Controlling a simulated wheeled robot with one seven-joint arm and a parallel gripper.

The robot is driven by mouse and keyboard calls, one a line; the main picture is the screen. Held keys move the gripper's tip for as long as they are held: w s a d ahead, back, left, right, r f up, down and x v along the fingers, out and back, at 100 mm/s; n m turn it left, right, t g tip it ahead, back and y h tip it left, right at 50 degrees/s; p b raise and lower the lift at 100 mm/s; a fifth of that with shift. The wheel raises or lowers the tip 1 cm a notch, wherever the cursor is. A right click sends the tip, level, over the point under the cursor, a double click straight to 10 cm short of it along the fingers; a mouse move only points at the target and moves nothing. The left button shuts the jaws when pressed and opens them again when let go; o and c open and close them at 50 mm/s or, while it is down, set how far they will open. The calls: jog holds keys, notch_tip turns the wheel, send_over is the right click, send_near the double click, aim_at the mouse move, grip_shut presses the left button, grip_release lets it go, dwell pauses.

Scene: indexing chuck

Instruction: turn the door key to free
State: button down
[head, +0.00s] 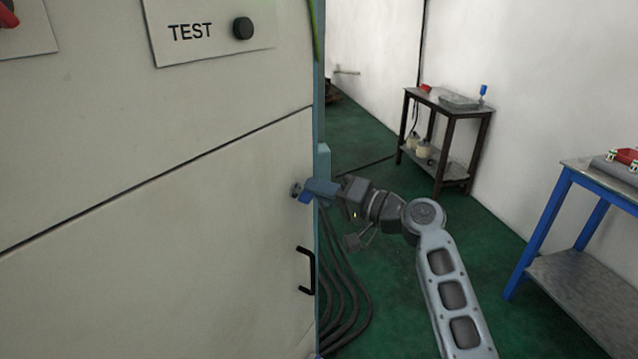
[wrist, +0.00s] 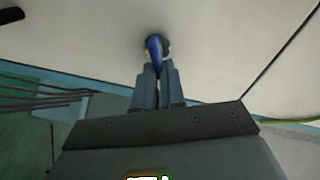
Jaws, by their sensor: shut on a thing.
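The door key has a blue handle (wrist: 155,47) and sits at a round lock (head: 296,190) near the right edge of the cream cabinet door (head: 200,240). In the wrist view my gripper (wrist: 158,72) is shut on the blue key, with both fingers against its sides. In the head view my gripper (head: 325,188) reaches the lock from the right, and its fingers hide most of the key. I cannot read the key's turn position or any mark around the lock.
A black door handle (head: 307,270) is below the lock. Dark cables (head: 345,290) run down beside the cabinet. A TEST button (head: 243,28) is above. A dark side table (head: 450,100) and a blue-framed bench (head: 560,190) stand to the right, with green floor between.

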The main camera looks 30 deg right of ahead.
jog(key=m, duration=0.1)
jog(key=m+p, duration=0.1)
jog(key=m, duration=0.1)
jog(key=m+p, duration=0.1)
jog(key=m, duration=0.1)
jog(key=shift+w+f, duration=0.15)
jog(key=shift+f, duration=0.1)
dwell(0.3)
jog(key=c, duration=1.2)
grip_release()
jog(key=shift+f, duration=0.15)
jog(key=shift+b+v, duration=0.3)
jog(key=shift+v, duration=3.65)
